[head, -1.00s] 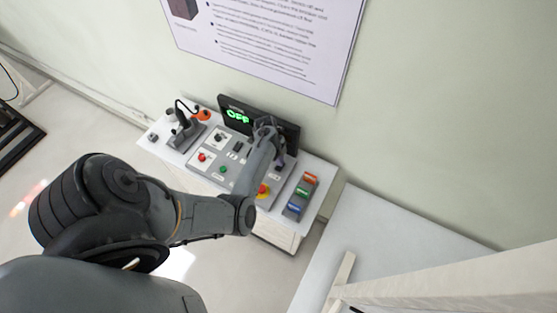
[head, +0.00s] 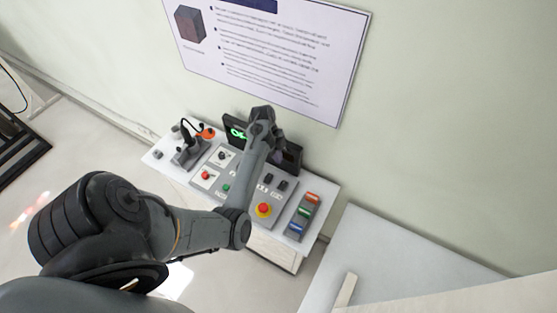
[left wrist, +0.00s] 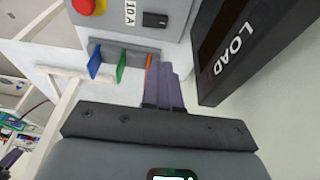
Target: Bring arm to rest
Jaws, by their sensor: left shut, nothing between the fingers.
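My left arm reaches in from the left in the head view. Its gripper (head: 262,115) is over the black display, near the wall, and the fingertips are hard to make out there. In the left wrist view the dark, purplish fingers (left wrist: 163,90) are together with nothing between them. They appear apart from the black box marked LOAD (left wrist: 230,45). My right gripper is not in view.
The control panel (head: 215,175) carries buttons, including a red and yellow one (head: 264,209). The black display (head: 236,130) shows green letters, partly covered by my arm. A block of coloured switches (head: 303,215) is at the right. A poster (head: 270,60) hangs above.

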